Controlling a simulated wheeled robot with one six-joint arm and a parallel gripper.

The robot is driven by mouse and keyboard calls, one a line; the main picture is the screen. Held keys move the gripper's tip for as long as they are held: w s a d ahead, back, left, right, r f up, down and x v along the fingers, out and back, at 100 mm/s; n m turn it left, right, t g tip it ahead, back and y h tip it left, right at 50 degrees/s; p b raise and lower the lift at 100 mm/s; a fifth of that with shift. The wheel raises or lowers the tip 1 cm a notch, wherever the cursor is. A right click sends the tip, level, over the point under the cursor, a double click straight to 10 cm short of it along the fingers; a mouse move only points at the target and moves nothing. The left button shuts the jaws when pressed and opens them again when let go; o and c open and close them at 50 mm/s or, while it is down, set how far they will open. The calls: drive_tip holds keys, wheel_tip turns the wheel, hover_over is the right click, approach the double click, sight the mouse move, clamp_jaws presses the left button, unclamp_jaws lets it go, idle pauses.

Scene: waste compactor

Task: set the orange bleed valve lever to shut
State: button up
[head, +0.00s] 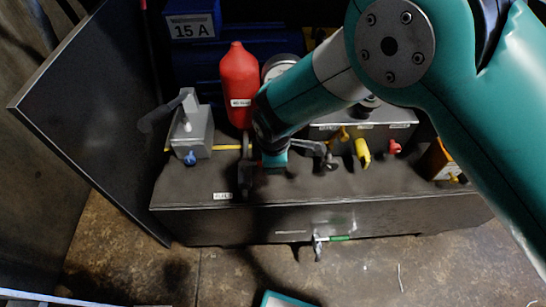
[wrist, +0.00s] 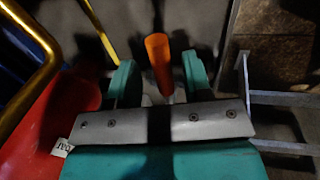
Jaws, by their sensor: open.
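In the head view my gripper (head: 272,168) points down over the dark bench top, in front of the red bottle. The orange lever cannot be made out there; my wrist seems to hide it. The valve body under the lever is not clear in either view.
A red bottle (head: 240,85) stands close behind my gripper; it also shows in the wrist view (wrist: 55,125). A grey lever box (head: 191,134) stands left. A yellow handle (head: 362,153) and red knob (head: 394,146) are right. An open dark door (head: 95,110) stands left.

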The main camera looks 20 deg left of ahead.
drive_tip(key=shift+r, duration=0.1)
drive_tip(key=s+d+r+p, duration=0.1)
drive_tip(key=s+r+p, duration=0.2)
drive_tip(key=r, duration=1.4)
drive_tip(key=shift+d, duration=0.15)
drive_tip(key=shift+s, duration=0.1)
drive_tip(key=d+r+m+g+y, duration=0.1)
drive_tip(key=d+r+m, duration=0.5)
drive_tip(key=d+r, duration=0.55)
drive_tip(key=s+d+r+m+g+y, duration=0.1)
drive_tip(key=s+d+r+m, duration=0.25)
drive_tip(key=s+d, duration=0.35)
drive_tip(key=s+d+r+m+y, duration=0.1)
drive_tip(key=s+d+r+m, duration=0.1)
drive_tip(key=s+d+m, duration=0.45)
drive_tip(key=a+p+v, duration=0.2)
drive_tip(key=p+v, duration=0.7)
drive_tip(key=p, duration=0.1)
drive_tip(key=a+r+p+v, duration=0.1)
drive_tip(key=a+p+v, duration=0.1)
drive_tip(key=p+v, duration=0.8)
drive_tip(key=shift+w+r+n, duration=0.3)
drive_tip(key=shift+w, duration=0.1)
